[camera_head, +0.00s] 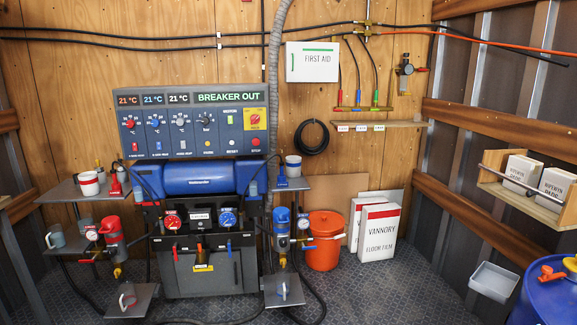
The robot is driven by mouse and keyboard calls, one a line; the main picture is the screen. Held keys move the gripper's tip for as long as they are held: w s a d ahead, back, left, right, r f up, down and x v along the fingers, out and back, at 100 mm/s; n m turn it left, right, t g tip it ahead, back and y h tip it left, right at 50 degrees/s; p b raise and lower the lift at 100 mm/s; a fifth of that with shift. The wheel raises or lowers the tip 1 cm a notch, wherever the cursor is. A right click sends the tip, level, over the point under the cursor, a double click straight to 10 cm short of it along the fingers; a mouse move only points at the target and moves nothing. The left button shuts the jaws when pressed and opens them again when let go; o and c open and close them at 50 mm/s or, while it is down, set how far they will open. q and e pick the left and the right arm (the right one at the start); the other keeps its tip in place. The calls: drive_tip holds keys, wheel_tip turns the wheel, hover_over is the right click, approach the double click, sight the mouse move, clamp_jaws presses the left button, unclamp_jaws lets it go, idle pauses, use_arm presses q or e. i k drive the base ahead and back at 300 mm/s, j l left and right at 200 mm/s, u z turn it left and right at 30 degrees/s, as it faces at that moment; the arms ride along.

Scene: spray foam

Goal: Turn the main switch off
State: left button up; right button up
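The main switch (255,119) looks like a red rotary knob on a yellow plate, at the right end of the grey control panel (150,133) on the back wall. Its exact position and small lettering are too small to read. Neither of my grippers shows in the head view.
Below the panel is a blue cylinder (200,179), with gauges, valves and small shelves holding mugs around it. An orange bucket (324,246) and white boxes (379,236) stand to the right. A blue drum (549,296) stands front right. The floor (400,290) right of centre is clear.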

sight(254, 118)
drive_tip(key=i+u, duration=0.15)
drive_tip(key=i, duration=0.4)
drive_tip(key=i+l+u, duration=0.15)
drive_tip(key=i, duration=0.45)
